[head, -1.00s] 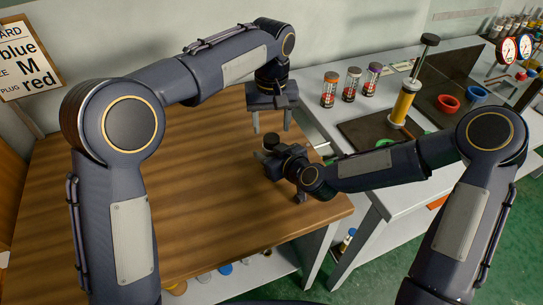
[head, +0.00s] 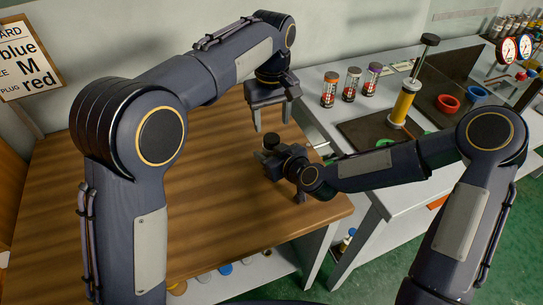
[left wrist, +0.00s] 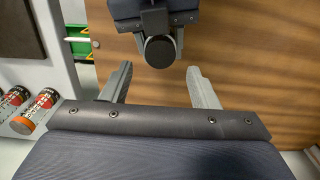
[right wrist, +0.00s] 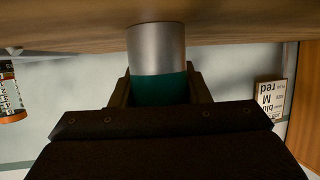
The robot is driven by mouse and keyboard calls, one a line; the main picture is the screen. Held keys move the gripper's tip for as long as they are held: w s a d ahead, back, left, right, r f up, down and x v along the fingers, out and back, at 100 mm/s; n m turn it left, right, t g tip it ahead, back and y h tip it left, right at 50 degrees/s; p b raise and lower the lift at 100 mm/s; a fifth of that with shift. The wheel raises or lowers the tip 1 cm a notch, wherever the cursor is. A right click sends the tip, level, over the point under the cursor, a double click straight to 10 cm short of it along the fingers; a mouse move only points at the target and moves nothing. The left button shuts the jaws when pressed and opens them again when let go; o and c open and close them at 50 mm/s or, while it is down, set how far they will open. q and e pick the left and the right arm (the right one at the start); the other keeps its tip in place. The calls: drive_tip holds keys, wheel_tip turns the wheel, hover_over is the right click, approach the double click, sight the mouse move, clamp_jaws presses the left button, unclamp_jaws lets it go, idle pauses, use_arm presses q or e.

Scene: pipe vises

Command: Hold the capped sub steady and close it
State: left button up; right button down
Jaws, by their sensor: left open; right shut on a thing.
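The capped sub is held upright above the wooden table. Its round black cap (head: 271,142) shows in the head view, and from above in the left wrist view (left wrist: 160,50). In the right wrist view its silver body (right wrist: 156,45) and a teal band (right wrist: 160,88) show; the cap is hidden there. My right gripper (head: 270,157) is shut on the sub around the teal band (right wrist: 160,95). My left gripper (head: 272,118) is open and empty, pointing down, above and a little behind the cap. In the left wrist view the cap lies between and beyond its fingertips, apart from them.
The wooden table (head: 110,200) is clear around the grippers. To the right, a grey bench carries several labelled jars (head: 350,84), a dark tray (head: 365,133), a yellow cylinder with a black plunger (head: 403,103), and red (head: 448,102) and blue (head: 477,95) rings. A sign (head: 25,60) hangs at left.

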sight(271, 138)
use_arm(q)
wheel_tip(271, 138, down, 6)
drive_tip(key=shift+f, duration=0.1)
idle(0.4)
drive_tip(key=c, duration=1)
drive_tip(key=m, duration=0.3)
drive_tip(key=o, duration=1.1)
